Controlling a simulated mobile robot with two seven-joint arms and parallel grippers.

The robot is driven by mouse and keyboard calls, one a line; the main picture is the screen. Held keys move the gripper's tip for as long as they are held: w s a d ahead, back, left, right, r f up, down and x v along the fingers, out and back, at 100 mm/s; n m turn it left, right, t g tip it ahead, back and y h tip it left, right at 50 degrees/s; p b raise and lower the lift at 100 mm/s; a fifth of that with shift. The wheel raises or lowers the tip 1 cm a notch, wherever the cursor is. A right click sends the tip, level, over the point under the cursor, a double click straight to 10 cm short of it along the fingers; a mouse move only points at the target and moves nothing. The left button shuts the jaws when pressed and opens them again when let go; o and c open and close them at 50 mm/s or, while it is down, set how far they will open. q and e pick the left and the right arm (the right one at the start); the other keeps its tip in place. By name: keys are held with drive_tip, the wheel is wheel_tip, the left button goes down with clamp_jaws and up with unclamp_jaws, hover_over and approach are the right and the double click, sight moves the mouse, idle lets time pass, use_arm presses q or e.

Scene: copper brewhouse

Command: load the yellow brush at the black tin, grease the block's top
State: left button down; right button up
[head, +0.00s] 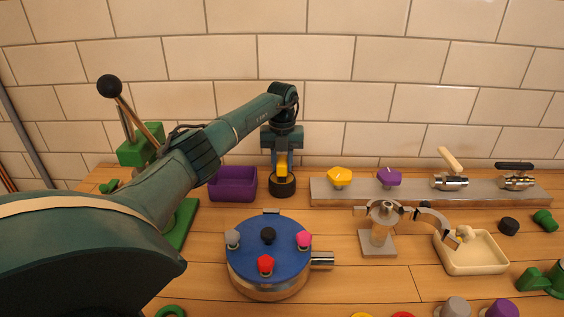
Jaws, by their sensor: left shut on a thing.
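My left gripper (282,152) points straight down at the back of the bench, shut on the yellow brush (281,165). The brush is upright, directly over the black tin (282,188), with its lower end at the tin's mouth. The bristles are hidden, so I cannot tell how deep they are or whether they carry grease. A green block (137,152) with a black-knobbed lever stands at the back left, partly behind my left arm. I cannot tell whether this is the task's block. My right gripper is out of view.
A purple bin (233,184) stands just left of the tin. A blue-topped round vessel (268,240) with coloured knobs is in front. A metal rail (430,190) with valves runs along the back right. A steel stand (378,242) and cream tray (473,262) sit before it.

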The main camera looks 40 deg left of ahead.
sight(282, 160)
use_arm(q)
wheel_tip(282, 160, up, 5)
drive_tip(key=p, duration=0.4)
drive_tip(key=shift+r+p, duration=0.1)
drive_tip(key=shift+p, duration=0.25)
drive_tip(key=shift+r, duration=0.95)
